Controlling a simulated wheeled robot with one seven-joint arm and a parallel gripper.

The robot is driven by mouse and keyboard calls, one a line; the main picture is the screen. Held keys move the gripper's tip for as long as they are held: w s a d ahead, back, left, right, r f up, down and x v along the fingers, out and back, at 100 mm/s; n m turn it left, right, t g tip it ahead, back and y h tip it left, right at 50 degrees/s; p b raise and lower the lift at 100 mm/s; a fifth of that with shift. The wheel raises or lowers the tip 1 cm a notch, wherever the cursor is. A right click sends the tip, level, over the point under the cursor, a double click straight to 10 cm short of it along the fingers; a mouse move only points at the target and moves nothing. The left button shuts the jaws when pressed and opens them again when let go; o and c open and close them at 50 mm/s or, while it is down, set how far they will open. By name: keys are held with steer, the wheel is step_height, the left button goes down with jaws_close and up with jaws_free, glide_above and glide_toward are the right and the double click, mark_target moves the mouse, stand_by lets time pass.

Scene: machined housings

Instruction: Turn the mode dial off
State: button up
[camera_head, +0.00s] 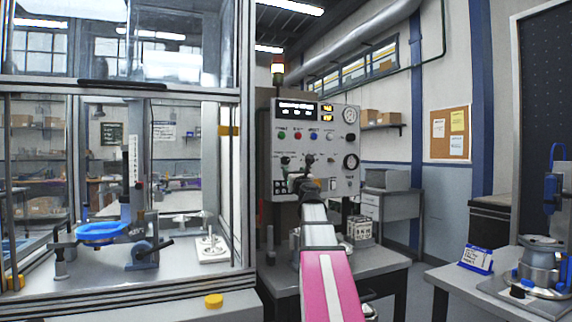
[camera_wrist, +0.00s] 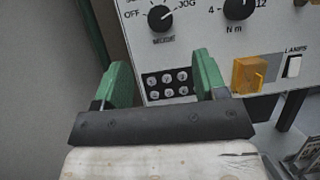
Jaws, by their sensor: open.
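The dial marked OFF and JOG (camera_wrist: 161,18), a black round knob, is at the top of the wrist view. Its pale pointer line appears to lean up and right, towards JOG. The label under it is too blurred to read surely. The dial sits on the light grey control panel (camera_head: 345,135), which faces me in the head view. My gripper (camera_wrist: 165,72) has two green fingers, spread apart with nothing between them. It is just below the dial, apart from it. In the head view my gripper (camera_head: 302,184) is before the panel's lower part, its fingers hard to make out.
A second dial marked 4, 12 and N m (camera_wrist: 238,8) is to the right. Below are a yellow-orange block (camera_wrist: 248,75), a white lamp switch (camera_wrist: 294,66) and a black socket block (camera_wrist: 170,84). A glazed enclosure (camera_head: 244,150) stands left of the panel.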

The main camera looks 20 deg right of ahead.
mark_target(286, 161)
steer(key=x, duration=1)
steer(key=shift+f, duration=0.1)
steer(key=c, duration=0.9)
